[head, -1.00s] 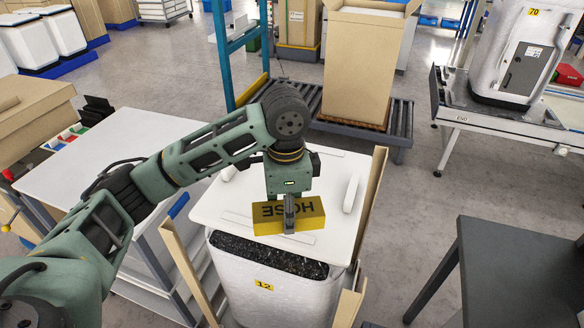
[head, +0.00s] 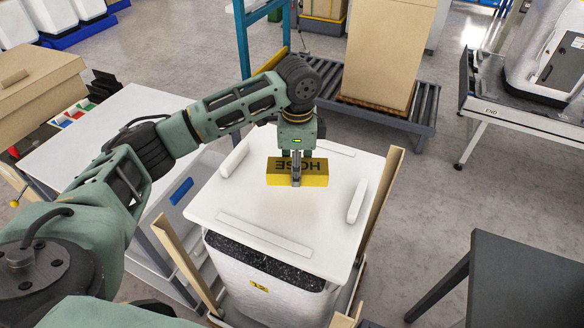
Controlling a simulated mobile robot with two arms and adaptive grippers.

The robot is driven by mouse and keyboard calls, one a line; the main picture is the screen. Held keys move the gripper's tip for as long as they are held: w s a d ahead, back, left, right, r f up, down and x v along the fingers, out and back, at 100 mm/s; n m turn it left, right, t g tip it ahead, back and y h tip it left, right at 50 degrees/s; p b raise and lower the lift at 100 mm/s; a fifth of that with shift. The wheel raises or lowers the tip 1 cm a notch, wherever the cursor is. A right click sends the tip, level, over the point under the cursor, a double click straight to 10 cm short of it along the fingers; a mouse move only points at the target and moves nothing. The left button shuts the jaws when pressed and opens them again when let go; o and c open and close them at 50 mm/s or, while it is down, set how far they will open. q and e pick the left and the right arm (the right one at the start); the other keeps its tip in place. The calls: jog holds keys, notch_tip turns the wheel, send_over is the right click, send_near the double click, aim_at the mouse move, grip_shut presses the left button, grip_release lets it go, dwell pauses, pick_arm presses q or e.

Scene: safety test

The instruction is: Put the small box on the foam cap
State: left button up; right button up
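The small box (head: 314,176) is yellow with black lettering that appears upside down. The foam cap (head: 225,207) is a white slab with raised strips, on top of a white, dark-rimmed unit marked 12. My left gripper (head: 296,180) comes down from above and is shut on the small box, with a finger across its front face. The box is over the back-middle part of the cap; I cannot tell whether it touches the surface. My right gripper is not in view.
Cardboard corner posts (head: 380,204) stand around the unit. A white table (head: 95,125) is at left and a dark table (head: 530,270) at right. A tall carton (head: 388,50) stands on a roller conveyor (head: 425,108) behind. The cap's front half is clear.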

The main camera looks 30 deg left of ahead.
pick_arm(q)
jog(key=w+a+f, duration=0.2)
jog(key=w, duration=0.1)
jog(key=shift+a+f+p, duration=0.2)
jog(key=shift+a+p, duration=0.15)
jog(key=shift+w+a+f+p, duration=0.1)
jog(key=shift+f+p, duration=0.2)
jog(key=shift+f, duration=0.15)
notch_tip(320, 180, down, 2)
jog(key=shift+f+p, duration=0.15)
jog(key=shift+p, duration=0.35)
jog(key=shift+f, duration=0.6)
jog(key=o, duration=1)
jog(key=shift+o, duration=1.1)
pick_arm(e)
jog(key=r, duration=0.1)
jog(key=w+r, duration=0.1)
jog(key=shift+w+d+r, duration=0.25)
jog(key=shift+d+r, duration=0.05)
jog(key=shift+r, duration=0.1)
pick_arm(q)
jog(key=shift+r, duration=0.1)
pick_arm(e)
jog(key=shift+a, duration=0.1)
